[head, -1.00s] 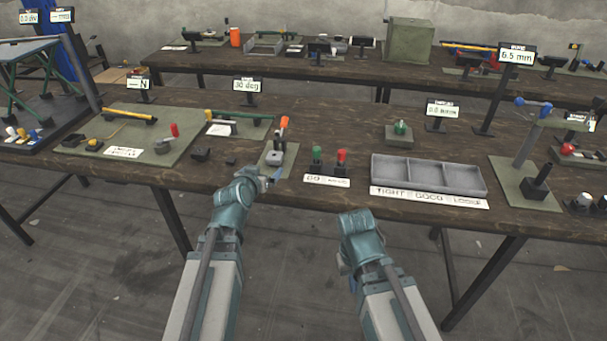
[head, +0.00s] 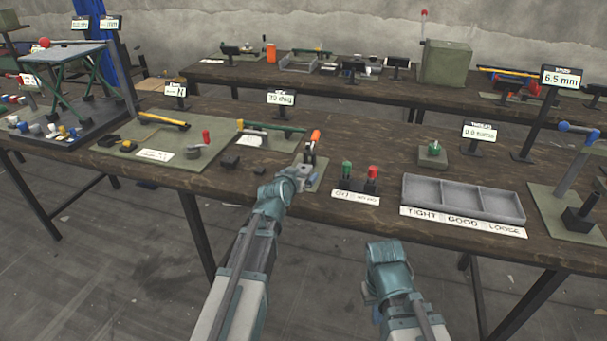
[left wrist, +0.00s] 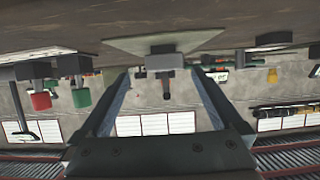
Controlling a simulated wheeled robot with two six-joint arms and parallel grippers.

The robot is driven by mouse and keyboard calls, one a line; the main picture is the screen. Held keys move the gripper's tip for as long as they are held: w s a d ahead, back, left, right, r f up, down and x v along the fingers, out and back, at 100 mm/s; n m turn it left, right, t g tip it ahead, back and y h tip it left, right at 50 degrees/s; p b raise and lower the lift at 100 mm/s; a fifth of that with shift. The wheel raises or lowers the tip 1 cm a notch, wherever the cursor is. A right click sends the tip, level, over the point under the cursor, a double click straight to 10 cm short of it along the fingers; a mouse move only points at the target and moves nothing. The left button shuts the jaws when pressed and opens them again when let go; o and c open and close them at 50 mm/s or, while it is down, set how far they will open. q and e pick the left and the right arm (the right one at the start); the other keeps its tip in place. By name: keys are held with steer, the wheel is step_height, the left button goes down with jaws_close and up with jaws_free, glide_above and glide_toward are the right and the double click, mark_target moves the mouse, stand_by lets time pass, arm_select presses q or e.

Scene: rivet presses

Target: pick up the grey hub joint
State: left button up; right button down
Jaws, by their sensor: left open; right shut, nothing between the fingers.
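I cannot surely make out the grey hub joint; small grey, white, blue and yellow parts (head: 48,129) stand on the dark tray at the far left. My left gripper (head: 296,178) is at the table's front edge, at the small green plate with an orange-handled press (head: 312,150); the arm partly hides this plate.
Green and red buttons (head: 358,174) and a grey three-part bin (head: 463,212) stand to the right of my left gripper. A green board with tools (head: 165,140) lies to the left. A second table (head: 330,82) stands behind. The floor in front is clear.

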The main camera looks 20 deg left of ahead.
mark_target(302, 170)
arm_select(q)
steer(key=x, duration=0.1)
steer(key=b+x, duration=0.1)
steer(key=x, duration=0.3)
steer(key=shift+w+a+r+b, duration=0.1)
steer(key=shift+w+a+b, duration=0.15)
steer(key=shift+a+b, duration=0.1)
steer(key=shift+s+r, duration=0.1)
steer(key=c, duration=1.4)
steer(key=shift+c, duration=0.2)
steer(key=shift+d+r+p, duration=0.1)
steer(key=shift+r+p, duration=0.15)
steer(key=shift+p, duration=0.05)
